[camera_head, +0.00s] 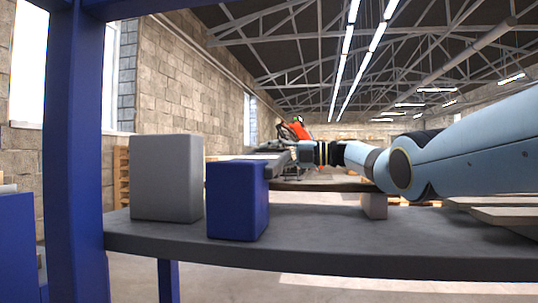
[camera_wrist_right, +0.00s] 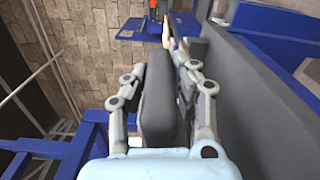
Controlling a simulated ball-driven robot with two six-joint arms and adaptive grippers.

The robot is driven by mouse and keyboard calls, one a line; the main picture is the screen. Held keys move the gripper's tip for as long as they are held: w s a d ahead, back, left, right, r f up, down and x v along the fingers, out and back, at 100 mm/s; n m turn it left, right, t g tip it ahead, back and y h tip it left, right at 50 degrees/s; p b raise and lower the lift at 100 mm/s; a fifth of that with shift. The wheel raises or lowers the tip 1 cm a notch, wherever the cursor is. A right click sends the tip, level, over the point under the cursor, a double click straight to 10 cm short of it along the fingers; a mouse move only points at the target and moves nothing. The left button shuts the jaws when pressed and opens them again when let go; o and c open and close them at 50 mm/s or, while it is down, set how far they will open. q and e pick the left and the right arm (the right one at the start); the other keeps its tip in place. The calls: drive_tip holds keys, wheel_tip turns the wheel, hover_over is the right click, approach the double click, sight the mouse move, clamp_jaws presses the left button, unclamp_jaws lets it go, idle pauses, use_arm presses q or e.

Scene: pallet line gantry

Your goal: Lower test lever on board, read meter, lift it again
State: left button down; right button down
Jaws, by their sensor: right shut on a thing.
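My right gripper (camera_head: 255,157) reaches in from the right behind the blue box and points left. Its fingertips are partly hidden in the head view. In the right wrist view the right gripper (camera_wrist_right: 163,85) has its two fingers on either side of a dark grey rounded block (camera_wrist_right: 157,110) and is shut on it. I cannot tell whether this block is the grey box (camera_head: 166,178) of the head view. I cannot make out a test lever, board or meter for certain. My left gripper is in neither view.
A blue box (camera_head: 236,202) stands beside the grey box on a dark grey shelf (camera_head: 330,250). A blue post (camera_head: 72,150) rises at the left. A red and dark machine (camera_head: 297,130) is behind my right gripper. The shelf's front middle is clear.

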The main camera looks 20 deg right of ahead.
drive_tip(key=shift+r, duration=0.15)
drive_tip(key=c, duration=1.1)
unclamp_jaws()
wheel_tip(320, 180, up, 10)
drive_tip(key=shift+d, duration=0.1)
